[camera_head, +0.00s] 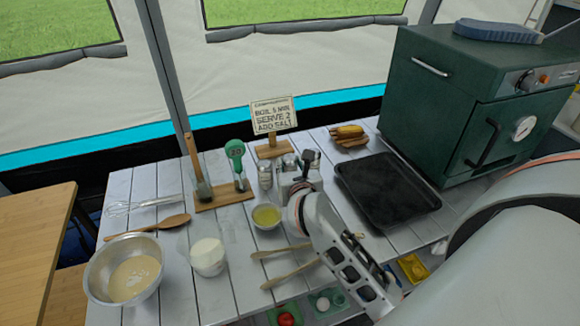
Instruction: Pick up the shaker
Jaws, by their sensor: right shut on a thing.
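One clear shaker (265,178) stands at the left of the group, apart from my gripper. My right gripper (298,184) reaches in from the lower right and is shut on a shaker (289,164) beside it. The gripper and wrist hide the lower part of this shaker, so I cannot tell whether it touches the table. My left gripper is not in view.
A small bowl of yellow liquid (266,216) and wooden tongs (290,274) lie close by. A black tray (386,188) and green oven (470,105) are to the right. A sign (273,115) stands behind. A mixing bowl (97,276) and white cup (207,257) are left.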

